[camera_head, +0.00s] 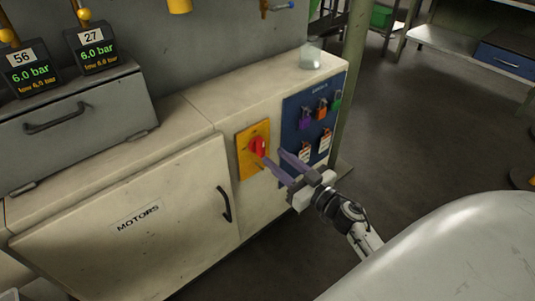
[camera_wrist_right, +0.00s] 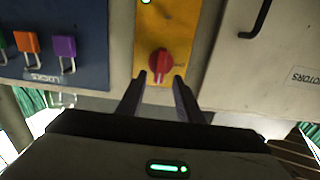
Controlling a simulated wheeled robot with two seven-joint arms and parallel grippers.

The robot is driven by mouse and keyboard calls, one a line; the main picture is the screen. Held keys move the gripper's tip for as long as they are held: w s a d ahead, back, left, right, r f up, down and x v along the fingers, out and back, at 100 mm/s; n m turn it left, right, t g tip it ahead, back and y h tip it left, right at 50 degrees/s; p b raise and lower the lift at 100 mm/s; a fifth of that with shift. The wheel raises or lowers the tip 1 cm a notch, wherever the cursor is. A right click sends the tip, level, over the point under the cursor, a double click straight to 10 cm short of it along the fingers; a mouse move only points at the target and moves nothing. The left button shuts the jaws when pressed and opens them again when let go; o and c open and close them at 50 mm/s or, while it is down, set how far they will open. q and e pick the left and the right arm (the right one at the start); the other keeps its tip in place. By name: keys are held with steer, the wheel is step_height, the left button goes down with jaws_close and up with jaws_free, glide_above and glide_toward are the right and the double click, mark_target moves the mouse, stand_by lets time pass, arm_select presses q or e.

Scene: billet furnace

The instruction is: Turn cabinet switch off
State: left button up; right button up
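The cabinet switch is a red rotary knob (camera_head: 258,146) on a yellow plate (camera_head: 246,165), on the front of the beige cabinet. The knob also shows in the right wrist view (camera_wrist_right: 159,63), just beyond the fingertips and roughly between them. My right gripper (camera_head: 273,158) is open in front of the switch, with its two fingers apart and pointing at the knob. In the wrist view the gripper (camera_wrist_right: 160,76) holds nothing, and I cannot tell whether a finger touches the knob. My left gripper is in neither view.
The beige cabinet door labelled MOTORS (camera_head: 130,240) has a black handle (camera_head: 225,204). A blue board (camera_head: 291,116) with coloured padlocks and tags is right of the switch. A glass jar (camera_head: 311,57) stands on the cabinet top. Open floor (camera_head: 420,140) lies to the right.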

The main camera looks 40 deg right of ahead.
mark_target(263, 148)
steer(key=w, duration=0.4)
steer(key=shift+w+a+b, duration=0.2)
steer(key=shift+w+b, duration=0.1)
steer(key=shift+w, duration=0.1)
steer(key=shift+c, duration=0.2)
jaws_close()
